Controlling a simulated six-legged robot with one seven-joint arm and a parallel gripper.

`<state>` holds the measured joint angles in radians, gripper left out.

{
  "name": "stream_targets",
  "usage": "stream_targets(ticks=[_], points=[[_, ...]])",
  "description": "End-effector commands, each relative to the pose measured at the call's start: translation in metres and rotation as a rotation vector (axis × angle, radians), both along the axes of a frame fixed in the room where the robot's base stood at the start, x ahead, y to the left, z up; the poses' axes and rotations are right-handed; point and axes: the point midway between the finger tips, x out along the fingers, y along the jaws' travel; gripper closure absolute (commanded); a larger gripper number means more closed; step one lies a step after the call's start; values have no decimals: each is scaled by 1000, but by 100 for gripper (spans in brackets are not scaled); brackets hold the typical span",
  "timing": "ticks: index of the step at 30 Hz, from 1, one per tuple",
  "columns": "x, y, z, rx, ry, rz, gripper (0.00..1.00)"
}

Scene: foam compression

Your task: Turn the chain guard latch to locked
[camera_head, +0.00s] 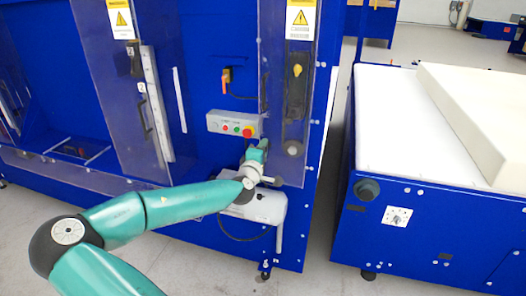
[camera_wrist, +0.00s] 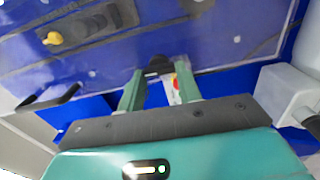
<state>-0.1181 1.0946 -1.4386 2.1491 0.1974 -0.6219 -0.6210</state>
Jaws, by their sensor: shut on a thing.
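My gripper (camera_head: 259,150) is at the lower left edge of the clear chain guard (camera_head: 272,95) on the blue machine. In the wrist view its two green fingers (camera_wrist: 158,82) are shut on a small black part (camera_wrist: 158,65) at the guard's edge, which looks like the latch. The fingers cover its sides, so its exact turn angle cannot be told. A yellow knob (camera_head: 297,70) sits on a dark strip higher on the guard; the wrist view also shows it (camera_wrist: 53,38) at the upper left.
A grey control box (camera_head: 234,123) with a red button is just left of my gripper. A white-grey motor housing (camera_head: 258,206) lies below it. A blue table with a white top (camera_head: 390,120) stands right, across a narrow floor gap.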

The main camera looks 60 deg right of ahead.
Motion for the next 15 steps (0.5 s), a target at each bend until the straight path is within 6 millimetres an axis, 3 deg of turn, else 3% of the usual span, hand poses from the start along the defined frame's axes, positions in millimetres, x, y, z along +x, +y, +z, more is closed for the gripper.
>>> stream_targets(ticks=[15], points=[[0, 0, 0, -6, 38, 1, 88]])
